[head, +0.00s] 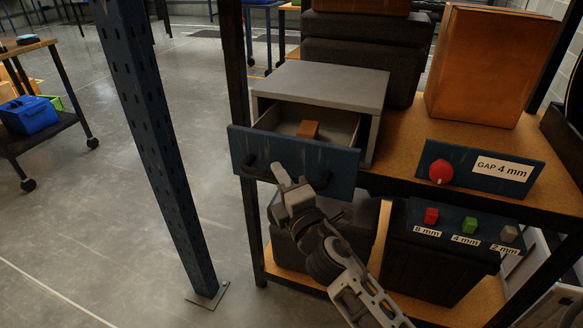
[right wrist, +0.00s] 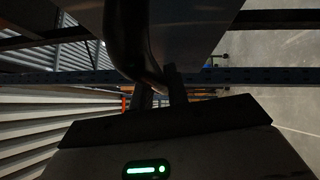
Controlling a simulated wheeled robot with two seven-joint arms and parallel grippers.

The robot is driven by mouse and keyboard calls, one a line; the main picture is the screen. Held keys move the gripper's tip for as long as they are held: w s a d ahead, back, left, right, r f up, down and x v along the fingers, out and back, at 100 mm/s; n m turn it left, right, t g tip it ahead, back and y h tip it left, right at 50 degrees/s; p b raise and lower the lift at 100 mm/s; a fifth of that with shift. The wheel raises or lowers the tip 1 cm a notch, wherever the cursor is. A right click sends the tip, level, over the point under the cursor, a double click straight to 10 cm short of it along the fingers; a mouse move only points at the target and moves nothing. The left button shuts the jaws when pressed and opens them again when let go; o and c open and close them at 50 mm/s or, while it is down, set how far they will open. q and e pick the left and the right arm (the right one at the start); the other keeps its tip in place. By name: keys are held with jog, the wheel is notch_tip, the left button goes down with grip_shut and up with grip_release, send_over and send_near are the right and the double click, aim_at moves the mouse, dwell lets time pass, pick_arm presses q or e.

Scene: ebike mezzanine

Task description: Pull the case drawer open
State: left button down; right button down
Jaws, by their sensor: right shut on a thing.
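The case drawer (head: 340,172) has a worn blue front and stands partly open from the grey case (head: 330,82) on the shelf. A dark bowed handle (head: 322,181) is on its front; in the right wrist view the dark curved handle (right wrist: 122,40) runs down to the fingers. My right gripper (head: 279,174) is at the middle of the handle, shut on it. Its two fingers also show in the right wrist view (right wrist: 161,90). A small orange-brown block (head: 308,129) lies inside the drawer. My left gripper is in neither view.
A blue perforated post (head: 150,130) stands left of the drawer. Right of the case are a brown box (head: 487,65) and a "GAP 4 mm" panel with a red knob (head: 441,171). Dark bins (head: 435,262) fill the lower shelf.

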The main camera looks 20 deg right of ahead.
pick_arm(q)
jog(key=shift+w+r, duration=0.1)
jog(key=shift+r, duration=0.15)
pick_arm(e)
jog(key=shift+s+a, duration=0.4)
jog(key=c, duration=1.4)
grip_release()
jog(key=shift+o, duration=0.2)
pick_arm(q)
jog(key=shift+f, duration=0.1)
